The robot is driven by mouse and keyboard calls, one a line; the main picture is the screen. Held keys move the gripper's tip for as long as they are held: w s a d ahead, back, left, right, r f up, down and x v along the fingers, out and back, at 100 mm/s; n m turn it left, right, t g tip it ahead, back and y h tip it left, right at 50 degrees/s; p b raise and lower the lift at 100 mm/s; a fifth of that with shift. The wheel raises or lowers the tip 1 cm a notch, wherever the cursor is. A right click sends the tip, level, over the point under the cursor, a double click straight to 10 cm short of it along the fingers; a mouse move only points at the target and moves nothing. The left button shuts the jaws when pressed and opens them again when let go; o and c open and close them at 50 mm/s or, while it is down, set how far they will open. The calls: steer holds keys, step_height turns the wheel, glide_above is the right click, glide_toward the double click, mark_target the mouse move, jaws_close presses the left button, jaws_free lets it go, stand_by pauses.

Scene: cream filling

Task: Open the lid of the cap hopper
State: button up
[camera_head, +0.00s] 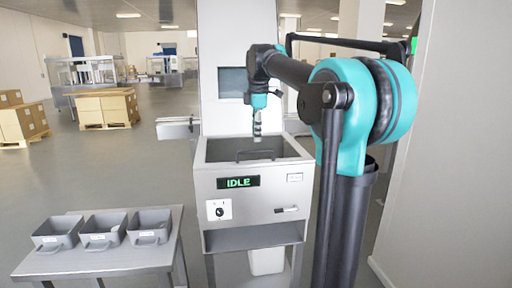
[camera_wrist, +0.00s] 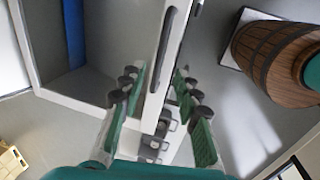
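The cap hopper (camera_head: 212,171) is the grey, light-rimmed box at the top front of the machine, above a green "IDLE" display. Inside its rim is a grey surface; I cannot tell if this is the lid or the open inside. A dark bar handle (camera_head: 240,157) lies near the front edge; it also shows in the wrist view (camera_wrist: 174,35). My gripper (camera_head: 257,136) points down just above the handle. In the wrist view my gripper (camera_wrist: 155,112) is open, its green-padded fingers on either side of the light strip by the handle. I see no contact.
A side table (camera_head: 95,262) with several grey bins stands at the left. A wooden barrel (camera_wrist: 270,50) is at the right in the wrist view. Cartons on pallets (camera_head: 105,108) stand far back left. A light wall (camera_head: 440,150) is close on the right.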

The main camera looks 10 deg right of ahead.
mark_target(256, 151)
steer(key=shift+w+f, duration=0.2)
steer(key=shift+f, duration=0.85)
steer(key=shift+w+f, duration=0.2)
steer(key=shift+f, duration=0.8)
steer(key=shift+w+f, duration=0.2)
steer(key=shift+f, duration=0.85)
jaws_close()
